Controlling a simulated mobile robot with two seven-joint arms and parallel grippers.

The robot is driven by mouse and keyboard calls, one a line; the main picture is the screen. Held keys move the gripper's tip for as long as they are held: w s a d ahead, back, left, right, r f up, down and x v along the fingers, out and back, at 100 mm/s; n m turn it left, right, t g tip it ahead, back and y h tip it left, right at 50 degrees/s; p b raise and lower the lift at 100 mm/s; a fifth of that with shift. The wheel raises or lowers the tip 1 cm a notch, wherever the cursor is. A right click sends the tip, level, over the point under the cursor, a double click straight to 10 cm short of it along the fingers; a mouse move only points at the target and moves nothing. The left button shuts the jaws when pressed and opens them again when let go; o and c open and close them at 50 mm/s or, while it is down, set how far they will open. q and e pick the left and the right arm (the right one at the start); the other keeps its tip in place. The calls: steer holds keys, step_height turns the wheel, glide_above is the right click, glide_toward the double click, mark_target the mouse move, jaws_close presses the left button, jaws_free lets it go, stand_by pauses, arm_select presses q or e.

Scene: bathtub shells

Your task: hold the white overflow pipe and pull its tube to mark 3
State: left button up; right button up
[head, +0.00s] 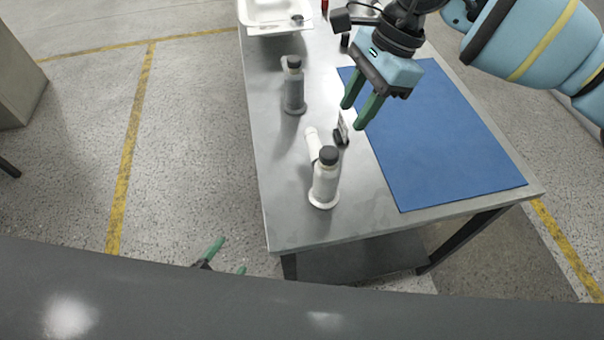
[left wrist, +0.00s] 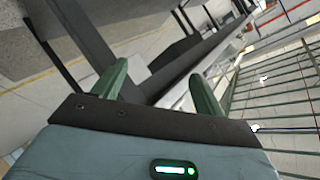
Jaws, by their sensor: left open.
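The white overflow pipe (head: 325,187) stands upright near the front of the steel table, with a black cap and a round flange at its foot. A white tube (head: 312,142) extends from behind it toward the back left. No mark is readable at this size. My right gripper (head: 353,116) is open and empty above the table, behind and to the right of the white pipe. My left gripper (head: 232,254) is low in front of the table's left corner, away from the pipe. In the left wrist view its green fingers (left wrist: 158,82) are apart with nothing between them.
A grey overflow pipe (head: 294,92) stands further back on the table (head: 280,160). A small black holder with a card (head: 342,132) is behind the white pipe. A blue mat (head: 440,140) lies at right. A white basin (head: 275,14) is at the back.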

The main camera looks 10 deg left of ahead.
arm_select(q)
steer(key=w+d+r+m+t+h, duration=0.35)
steer(key=w+r+m+h, duration=0.35)
steer(key=w+r+m, duration=0.95)
steer(key=m+g+h, duration=0.5)
steer(key=m+g, duration=0.2)
steer(key=m, duration=1.1)
glide_toward(335, 169)
steer(key=w+f, duration=0.1)
steer(key=w+d+f, duration=0.1)
steer(key=w, duration=0.1)
steer(key=shift+w+d+f, duration=0.15)
steer(key=shift+w+f, duration=0.15)
steer(key=shift+f, duration=0.1)
steer(key=shift+s+d+f+m+h, duration=0.1)
steer(key=shift+s+d+m+h, duration=0.05)
steer(key=shift+d+m+h, duration=0.2)
steer(key=shift+x, duration=3.85)
steer(key=shift+f, duration=0.1)
